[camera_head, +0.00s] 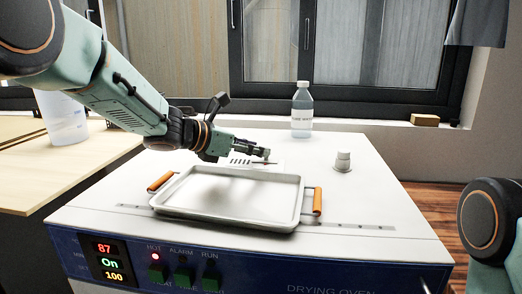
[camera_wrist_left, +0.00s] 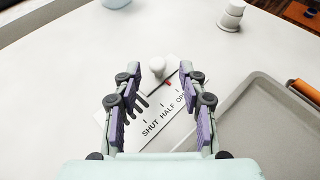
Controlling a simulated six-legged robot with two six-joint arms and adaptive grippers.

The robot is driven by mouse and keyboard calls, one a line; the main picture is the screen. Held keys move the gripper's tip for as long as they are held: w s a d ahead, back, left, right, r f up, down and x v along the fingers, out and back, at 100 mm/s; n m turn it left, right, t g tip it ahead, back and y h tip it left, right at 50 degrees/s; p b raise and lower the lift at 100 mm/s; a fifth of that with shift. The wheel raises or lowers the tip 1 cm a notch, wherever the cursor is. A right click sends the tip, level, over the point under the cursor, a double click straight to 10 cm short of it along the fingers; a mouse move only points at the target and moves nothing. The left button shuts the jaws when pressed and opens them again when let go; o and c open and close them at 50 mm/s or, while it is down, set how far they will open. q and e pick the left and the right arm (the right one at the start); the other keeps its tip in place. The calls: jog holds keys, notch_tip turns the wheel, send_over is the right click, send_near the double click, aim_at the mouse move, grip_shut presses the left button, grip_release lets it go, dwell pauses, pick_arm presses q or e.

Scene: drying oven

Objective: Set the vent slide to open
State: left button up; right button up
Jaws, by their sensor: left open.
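The vent plate (camera_wrist_left: 165,112) lies flat on the oven top, marked SHUT, HALF and OPEN, with dark slots beside the scale. Its round white slide knob (camera_wrist_left: 157,66) stands up near the plate's far end, with a small red mark (camera_wrist_left: 168,84) beside it, toward the OPEN end. I cannot tell its exact alignment. In the head view the plate (camera_head: 236,163) sits behind the tray, partly hidden by my left gripper (camera_head: 262,153). In the left wrist view, my left gripper (camera_wrist_left: 159,78) is open, its fingers either side of the knob, with gaps. My right gripper is out of view.
A white tray (camera_head: 232,220) with orange handles lies in front of the vent on the drying oven (camera_head: 385,215). A labelled bottle (camera_head: 302,112) stands behind, and a small white fitting (camera_head: 343,162) stands to the right. The oven's far-right top is clear.

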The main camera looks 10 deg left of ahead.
pick_arm(q)
jog(key=v, duration=0.9)
jog(key=shift+s+a, duration=0.1)
jog(key=shift+s, duration=0.1)
